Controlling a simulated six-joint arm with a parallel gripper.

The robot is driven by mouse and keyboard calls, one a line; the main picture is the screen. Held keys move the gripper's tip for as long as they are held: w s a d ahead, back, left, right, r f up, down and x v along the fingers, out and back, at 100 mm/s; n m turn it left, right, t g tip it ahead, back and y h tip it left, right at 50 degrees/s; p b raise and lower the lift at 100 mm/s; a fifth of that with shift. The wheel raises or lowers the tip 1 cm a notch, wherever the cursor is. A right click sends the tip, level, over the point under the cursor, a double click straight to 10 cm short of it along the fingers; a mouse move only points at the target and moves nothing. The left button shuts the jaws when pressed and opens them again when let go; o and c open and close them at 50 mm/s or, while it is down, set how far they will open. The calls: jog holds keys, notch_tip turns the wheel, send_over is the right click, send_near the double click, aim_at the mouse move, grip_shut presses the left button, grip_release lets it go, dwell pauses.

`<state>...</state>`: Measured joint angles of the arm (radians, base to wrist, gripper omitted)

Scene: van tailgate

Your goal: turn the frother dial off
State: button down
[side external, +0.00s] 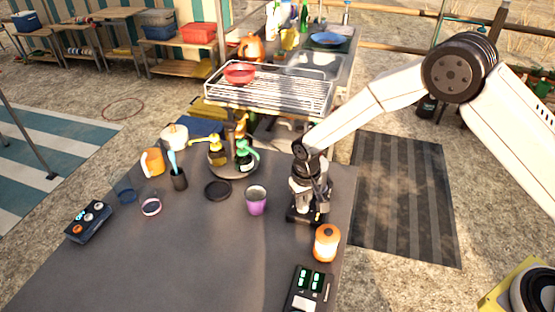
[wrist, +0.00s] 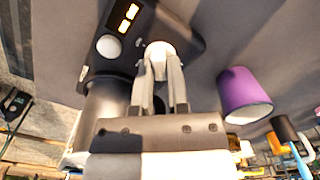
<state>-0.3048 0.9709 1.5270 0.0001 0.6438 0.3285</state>
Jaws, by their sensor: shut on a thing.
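The frother is a black unit (wrist: 185,22) with two lit orange displays in the wrist view. Its pale round dial (wrist: 160,47) sits between my fingertips. My gripper (wrist: 161,62) points at the dial and is shut on it. A second pale round knob (wrist: 107,46) is beside it on the same face, free of the fingers. In the side external view my gripper (side external: 309,205) is low over the black base (side external: 295,216) at the table's right side. My wrist hides most of that unit there, and the dial cannot be seen.
A purple cup (side external: 256,200) stands just left of my gripper; it also shows in the wrist view (wrist: 243,95). A black knob box (side external: 88,222) lies far left.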

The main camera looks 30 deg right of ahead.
dwell(0.3)
jog(key=c, duration=0.6)
grip_release()
jog(key=shift+r, duration=0.1)
jog(key=shift+r, duration=3.85)
